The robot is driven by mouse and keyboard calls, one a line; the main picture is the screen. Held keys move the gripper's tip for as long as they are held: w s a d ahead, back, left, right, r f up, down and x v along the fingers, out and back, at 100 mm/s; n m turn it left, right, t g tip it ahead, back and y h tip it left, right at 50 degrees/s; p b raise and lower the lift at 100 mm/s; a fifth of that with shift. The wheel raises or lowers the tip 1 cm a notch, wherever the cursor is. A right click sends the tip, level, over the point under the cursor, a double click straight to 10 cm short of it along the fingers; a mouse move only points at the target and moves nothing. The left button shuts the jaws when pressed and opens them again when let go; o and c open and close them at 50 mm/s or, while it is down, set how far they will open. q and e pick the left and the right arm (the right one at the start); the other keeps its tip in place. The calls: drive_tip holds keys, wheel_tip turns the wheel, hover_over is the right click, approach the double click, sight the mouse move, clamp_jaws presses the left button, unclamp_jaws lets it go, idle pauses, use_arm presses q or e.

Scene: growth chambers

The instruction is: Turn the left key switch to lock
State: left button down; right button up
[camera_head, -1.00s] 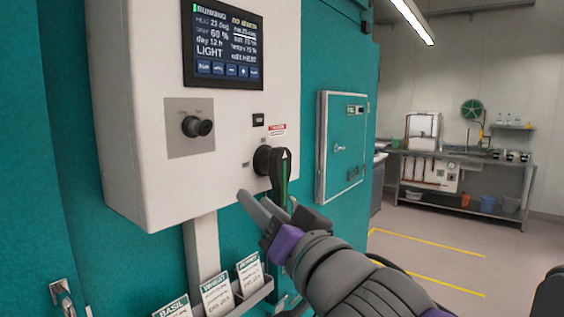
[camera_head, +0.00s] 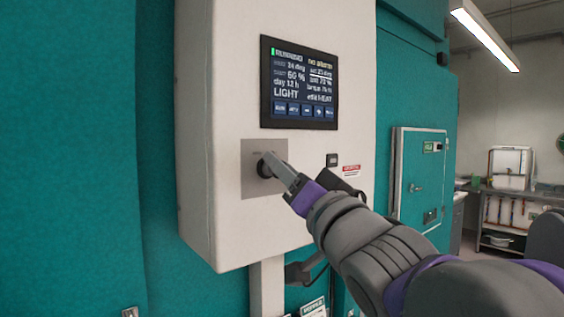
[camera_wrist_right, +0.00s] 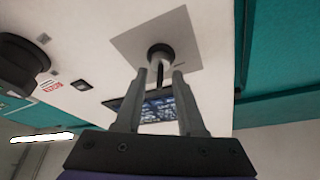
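The key switch (camera_head: 263,169) is a dark round knob on a square grey plate (camera_head: 256,187) below the display of the white control box. In the right wrist view the key switch (camera_wrist_right: 160,52) has a thin dark key part pointing toward me. My right gripper (camera_head: 279,168) is at the switch, and its fingers partly cover it in the head view. In the wrist view the right gripper (camera_wrist_right: 160,76) is open, one finger on each side of the key part, with gaps showing. I cannot tell whether either finger touches. My left gripper is not in view.
The display (camera_head: 299,85) sits above the switch on the white control box (camera_head: 225,110). A large black knob (camera_wrist_right: 20,62) lies to one side in the wrist view. A teal cabinet door (camera_head: 418,180) stands to the right, with a workbench (camera_head: 505,205) beyond.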

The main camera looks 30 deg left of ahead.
drive_tip(key=shift+w+a+r, duration=0.15)
drive_tip(key=shift+w+a, duration=0.15)
drive_tip(key=shift+a, duration=0.1)
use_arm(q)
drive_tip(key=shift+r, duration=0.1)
use_arm(e)
clamp_jaws()
